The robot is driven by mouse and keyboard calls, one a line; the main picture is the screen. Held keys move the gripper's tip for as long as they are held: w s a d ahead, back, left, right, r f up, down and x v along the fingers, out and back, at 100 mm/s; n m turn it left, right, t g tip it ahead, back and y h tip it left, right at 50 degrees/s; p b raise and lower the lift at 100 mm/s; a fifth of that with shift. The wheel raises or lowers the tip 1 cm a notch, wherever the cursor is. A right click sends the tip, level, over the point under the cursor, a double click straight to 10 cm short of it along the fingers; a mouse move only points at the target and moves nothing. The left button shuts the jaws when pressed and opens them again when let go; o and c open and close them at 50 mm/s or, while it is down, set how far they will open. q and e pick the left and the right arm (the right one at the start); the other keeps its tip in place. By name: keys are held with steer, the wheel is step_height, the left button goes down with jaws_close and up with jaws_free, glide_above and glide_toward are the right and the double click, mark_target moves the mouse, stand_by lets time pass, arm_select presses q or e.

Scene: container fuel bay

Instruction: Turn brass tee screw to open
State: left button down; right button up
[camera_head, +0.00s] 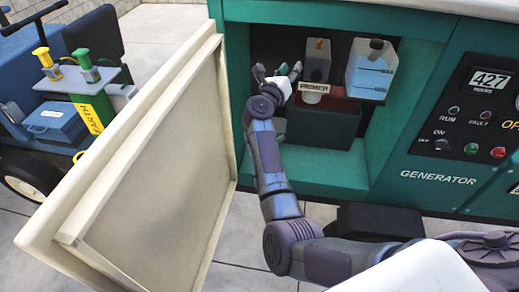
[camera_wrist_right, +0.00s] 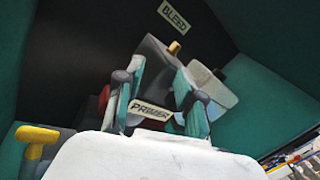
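The brass tee screw (camera_head: 318,43) sits on top of a grey block (camera_head: 316,66) inside the generator's open bay. It also shows in the right wrist view (camera_wrist_right: 174,48), as a small brass piece just below a BLEED label (camera_wrist_right: 174,16). My right gripper (camera_head: 276,76) is in the bay, left of the grey block. In the right wrist view, its two green-padded fingers (camera_wrist_right: 162,105) stand apart with nothing held between them. The block and brass piece lie beyond the fingertips. My left gripper is not in view.
A PRIMER label (camera_head: 314,87) is in front of the block. A translucent tank with blue liquid (camera_head: 371,75) stands to its right. The cream door (camera_head: 150,160) is swung open at left. A yellow T-shaped handle (camera_wrist_right: 38,136) shows low left in the wrist view.

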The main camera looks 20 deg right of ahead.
steer(key=s+a+f+n+t+y+p, duration=0.1)
steer(key=a+f+n+y, duration=0.4)
steer(key=f+n, duration=0.6)
steer(key=s+a+f+n+t+y+p, duration=0.2)
steer(key=s+a+f+n+y+p, duration=0.2)
steer(key=f+n, duration=0.8)
steer(key=shift+s+a+f+y+p, duration=0.2)
steer(key=shift+a+f+y+p, duration=0.3)
steer(key=shift+a+y, duration=0.5)
steer(key=shift+a, duration=0.1)
